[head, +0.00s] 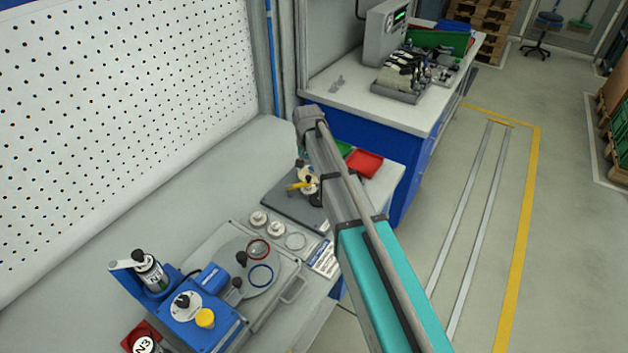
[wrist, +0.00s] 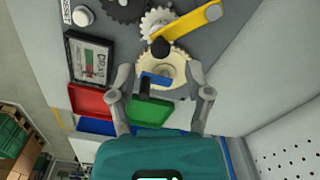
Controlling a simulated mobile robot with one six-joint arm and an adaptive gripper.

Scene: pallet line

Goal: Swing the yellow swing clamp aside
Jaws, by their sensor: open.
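The yellow swing clamp (wrist: 190,22) is a flat yellow bar at the top of the wrist view. Its dark knobbed end lies over the rim of a cream gear (wrist: 176,62), and its other end reaches up and right to a pale round pivot. In the head view the yellow clamp (head: 299,186) shows on the grey fixture plate (head: 278,194), partly behind my arm. My gripper (wrist: 159,76) is open and empty, its fingers apart on either side of the cream gear in the picture, short of the clamp. In the head view my arm mostly hides the gripper.
A white gear (wrist: 157,20) and a dark gear (wrist: 124,8) sit beside the clamp. A red tray (wrist: 88,100) and a green tray (wrist: 150,112) lie near the fingers. A blue machine (head: 203,315) and round turntable (head: 245,262) stand nearer on the bench. Bare bench lies left.

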